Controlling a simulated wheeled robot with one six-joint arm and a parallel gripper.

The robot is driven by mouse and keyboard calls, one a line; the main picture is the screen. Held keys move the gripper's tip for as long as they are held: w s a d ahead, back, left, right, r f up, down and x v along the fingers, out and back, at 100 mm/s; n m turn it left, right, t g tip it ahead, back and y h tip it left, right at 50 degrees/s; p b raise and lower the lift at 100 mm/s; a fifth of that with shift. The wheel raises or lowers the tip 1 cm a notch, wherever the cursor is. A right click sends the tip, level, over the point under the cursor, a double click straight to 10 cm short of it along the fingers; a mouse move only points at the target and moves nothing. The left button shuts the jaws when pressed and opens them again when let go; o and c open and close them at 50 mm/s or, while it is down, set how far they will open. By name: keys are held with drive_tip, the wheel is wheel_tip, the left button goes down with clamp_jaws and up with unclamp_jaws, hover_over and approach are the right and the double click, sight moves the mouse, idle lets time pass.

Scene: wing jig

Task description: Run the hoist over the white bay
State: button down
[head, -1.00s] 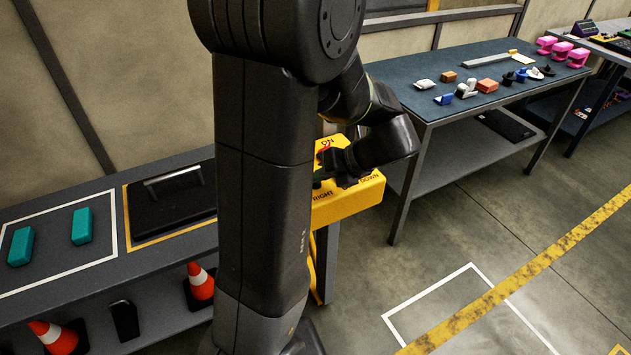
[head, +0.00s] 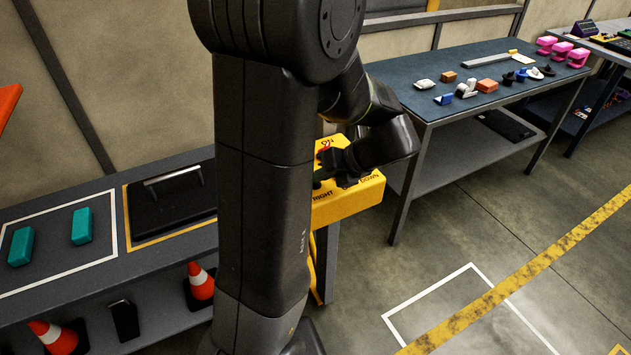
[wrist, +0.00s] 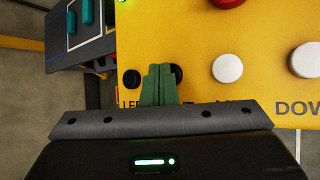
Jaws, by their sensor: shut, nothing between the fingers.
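The yellow control box (head: 345,203) stands behind my arm in the head view, with "ON", "RIGHT" and "DOWN" lettering visible. In the wrist view the box (wrist: 200,40) fills the upper right, with a red button (wrist: 229,2), white buttons (wrist: 227,68) and dark round buttons (wrist: 131,78). My gripper (wrist: 158,72) is shut and empty, its green fingertips in front of the box face by the dark buttons. I cannot tell whether they touch. An orange beam-like part (head: 7,103), possibly the hoist, shows at the left edge. The white-outlined bay (head: 427,290) lies on the floor, partly out of view.
A grey bench with teal blocks (head: 82,226) and a black case (head: 172,196) is at left, with cones (head: 201,283) below. A blue-topped table (head: 440,75) with small parts stands at back right. A yellow stripe (head: 530,268) crosses the open floor.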

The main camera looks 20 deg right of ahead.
sight(321, 188)
idle(0.7)
drive_tip(key=shift+r+p, duration=0.85)
drive_tip(key=shift+p, duration=0.3)
drive_tip(key=shift+r, duration=0.1)
wheel_tip(321, 188, up, 3)
drive_tip(key=p, duration=0.3)
drive_tip(key=shift+r+p, duration=0.7)
drive_tip(key=shift+r, duration=0.25)
drive_tip(key=shift+s+d, duration=0.1)
idle(1.4)
